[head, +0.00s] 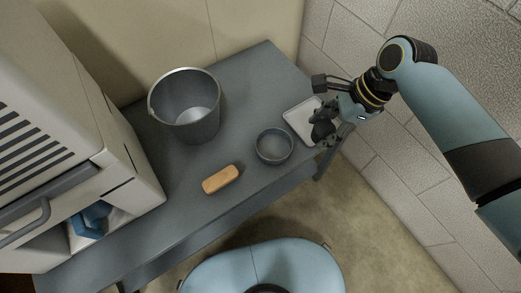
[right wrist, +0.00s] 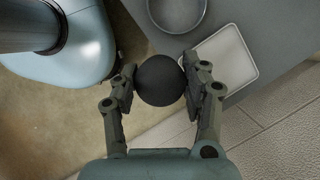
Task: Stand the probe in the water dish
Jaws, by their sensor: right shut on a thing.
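The water dish (head: 274,161) is a round, shallow grey bowl on the grey table near its front edge. It also shows at the top of the right wrist view (right wrist: 177,12). My right gripper (head: 320,126) is to the right of the dish, over the white tray's right side in the head view. In the right wrist view, its fingers are shut on a dark round thing, which I take to be the probe (right wrist: 160,82). Only its round end shows; any stem is hidden. The probe is apart from the dish. My left gripper is not in view.
A white square tray (head: 297,118) lies right of the dish. A grey metal bucket (head: 186,128) stands at the back. An orange-tan block (head: 220,179) lies left of the dish. A large pale cabinet (head: 120,150) stands at the left. A stone-block wall (head: 335,60) bounds the right.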

